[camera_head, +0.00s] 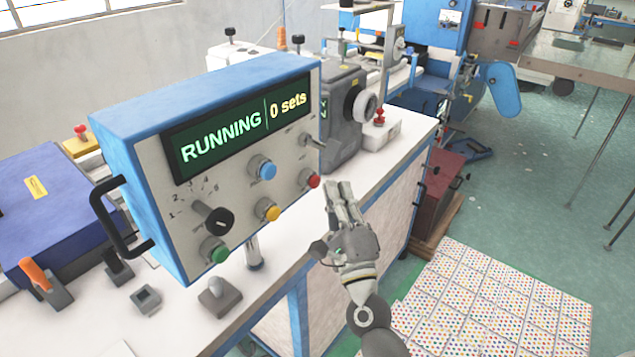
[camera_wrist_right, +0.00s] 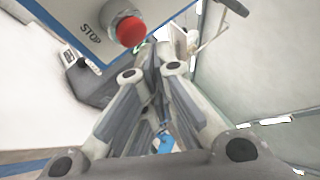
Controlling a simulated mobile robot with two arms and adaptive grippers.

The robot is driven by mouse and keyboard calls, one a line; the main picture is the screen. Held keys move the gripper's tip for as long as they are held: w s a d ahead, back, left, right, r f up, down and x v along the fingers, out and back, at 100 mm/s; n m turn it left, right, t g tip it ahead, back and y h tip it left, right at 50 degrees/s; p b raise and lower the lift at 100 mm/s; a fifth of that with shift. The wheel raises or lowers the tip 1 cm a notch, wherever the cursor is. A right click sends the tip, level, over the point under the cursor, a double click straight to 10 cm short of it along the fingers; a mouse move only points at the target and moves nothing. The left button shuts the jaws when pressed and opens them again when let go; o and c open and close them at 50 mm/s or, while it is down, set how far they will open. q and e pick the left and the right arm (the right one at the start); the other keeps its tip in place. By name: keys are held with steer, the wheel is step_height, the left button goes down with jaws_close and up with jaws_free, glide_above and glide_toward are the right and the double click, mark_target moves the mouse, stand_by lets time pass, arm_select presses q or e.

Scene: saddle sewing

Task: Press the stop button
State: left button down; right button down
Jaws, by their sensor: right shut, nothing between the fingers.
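The stop button is a red round button (camera_head: 313,179) at the lower right of the control box (camera_head: 150,167) in the head view. In the right wrist view the red button (camera_wrist_right: 130,31) has the word STOP beside it, at the upper left. My right gripper (camera_head: 341,185) is shut and empty, just right of the button and apart from it. Its shut fingers (camera_wrist_right: 150,62) fill the middle of the right wrist view. The box's screen (camera_head: 240,127) reads "RUNNING" and "0 sets". My left gripper is not in view.
A blue button (camera_head: 263,168), a yellow button (camera_head: 268,210), a green button (camera_head: 214,250) and a black knob (camera_head: 214,217) share the panel. A grey machine (camera_head: 343,110) stands behind the box. The floor to the right holds dotted sheets (camera_head: 480,305).

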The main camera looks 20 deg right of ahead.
steer(key=shift+w+a, duration=0.25)
steer(key=shift+w, duration=0.1)
steer(key=shift+w+a, duration=0.25)
steer(key=shift+w, duration=0.15)
stand_by(0.8)
steer(key=shift+s+d, duration=0.5)
steer(key=shift+s, duration=0.3)
steer(key=s, duration=0.1)
steer(key=s+d, duration=0.1)
steer(key=s, duration=0.1)
steer(key=s+d, duration=0.1)
steer(key=shift+s+d, duration=0.15)
steer(key=shift+d, duration=0.1)
stand_by(0.8)
